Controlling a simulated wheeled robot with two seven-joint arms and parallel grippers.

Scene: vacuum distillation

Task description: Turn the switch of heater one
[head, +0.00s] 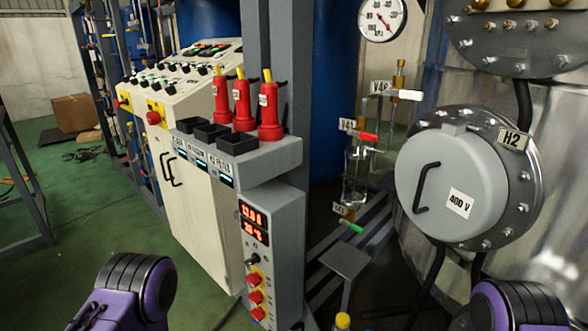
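A grey control box (272,250) stands at the centre with a red lit display (254,222). I cannot read which heater the switch belongs to. A large round heater cover (445,180) on the right carries the labels H2 and 400 V. Only purple and black parts of my two arms show at the bottom left and bottom right. Neither gripper is in view, and nothing of mine touches the switch.
A grey shelf (262,165) above the box holds several red bottles (242,105) and black bins. A cream control desk (185,85) stands to the left. Valves and glass tubing (358,170) stand between box and heater. Green floor (100,225) is open at left.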

